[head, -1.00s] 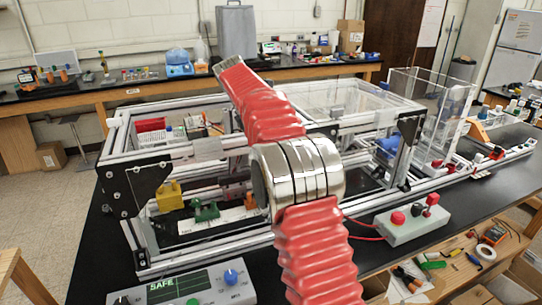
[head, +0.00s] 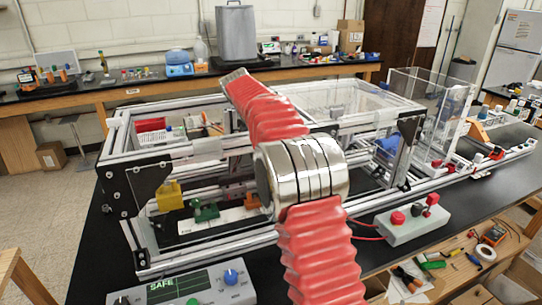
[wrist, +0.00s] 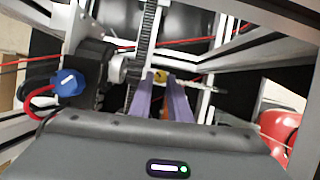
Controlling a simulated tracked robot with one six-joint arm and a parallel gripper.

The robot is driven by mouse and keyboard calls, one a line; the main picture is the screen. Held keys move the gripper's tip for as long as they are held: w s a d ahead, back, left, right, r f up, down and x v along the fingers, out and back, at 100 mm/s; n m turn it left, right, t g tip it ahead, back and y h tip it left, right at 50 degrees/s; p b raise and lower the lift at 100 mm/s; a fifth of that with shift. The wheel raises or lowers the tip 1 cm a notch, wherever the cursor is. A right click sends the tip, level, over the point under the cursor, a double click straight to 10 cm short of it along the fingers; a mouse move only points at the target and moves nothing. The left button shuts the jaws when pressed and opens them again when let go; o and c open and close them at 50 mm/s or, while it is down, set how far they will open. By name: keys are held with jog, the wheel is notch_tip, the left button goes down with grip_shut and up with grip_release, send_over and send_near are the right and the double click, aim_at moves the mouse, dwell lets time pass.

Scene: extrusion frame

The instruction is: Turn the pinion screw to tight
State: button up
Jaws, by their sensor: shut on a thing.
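In the wrist view, my gripper (wrist: 160,82) has its two purple fingers pointing into the frame structure. The fingertips are shut on a small yellow knob, which I take as the pinion screw (wrist: 160,75). It sits at the lower end of a dark toothed rack (wrist: 149,28), beside a grey round part (wrist: 115,69). The fingers hide part of the screw, and I cannot tell how tight it is. In the head view my red-sleeved arm reaches over the frame, and my gripper and the screw cannot be made out.
The aluminium extrusion frame (head: 190,150) surrounds the work area. In the wrist view a blue knob (wrist: 68,82) with a red cable is at left, and rails cross close by. A control box (head: 190,288) reading SAFE and a box with red buttons (head: 412,223) stand in front.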

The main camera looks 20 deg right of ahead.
grip_shut()
jog(key=shift+w+m, duration=0.1)
jog(key=shift+m, duration=0.4)
jog(key=shift+w+m+g, duration=0.15)
jog(key=shift+m+g, duration=0.35)
jog(key=shift+m, duration=0.5)
jog(key=shift+w+m+g+y, duration=0.15)
jog(key=shift+m+g+y, duration=0.25)
jog(key=shift+m, duration=1.2)
jog(key=o, duration=0.7)
grip_release()
jog(key=shift+g, duration=0.3)
jog(key=shift+c, duration=0.2)
jog(key=shift+n, duration=0.5)
